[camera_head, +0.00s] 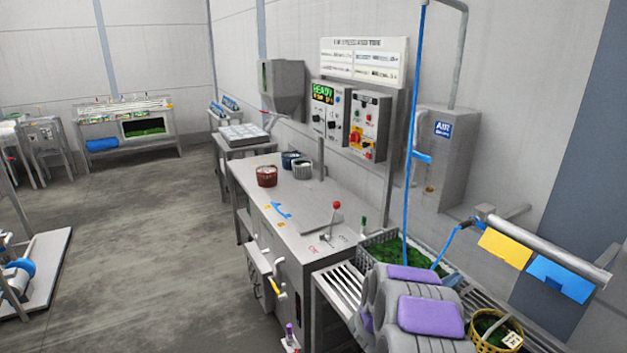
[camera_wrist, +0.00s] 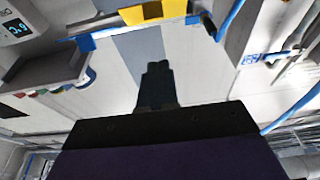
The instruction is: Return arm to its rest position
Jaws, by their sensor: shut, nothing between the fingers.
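My arm (camera_head: 431,315), grey with purple panels, is folded low at the bottom right in the head view. My gripper (camera_wrist: 158,68) shows in the wrist view as dark fingers in the middle. The fingers are together with nothing between them. They point up toward the grey wall and touch nothing that I can see. In the head view I cannot make out the gripper.
A steel wash counter (camera_head: 285,232) with a red-handled lever and small pots stands ahead. A dark crate of greens (camera_head: 378,243) and a yellow basket (camera_head: 513,340) lie close around the arm. Yellow (camera_head: 504,247) and blue (camera_head: 561,277) cloths hang at right. Open floor lies left.

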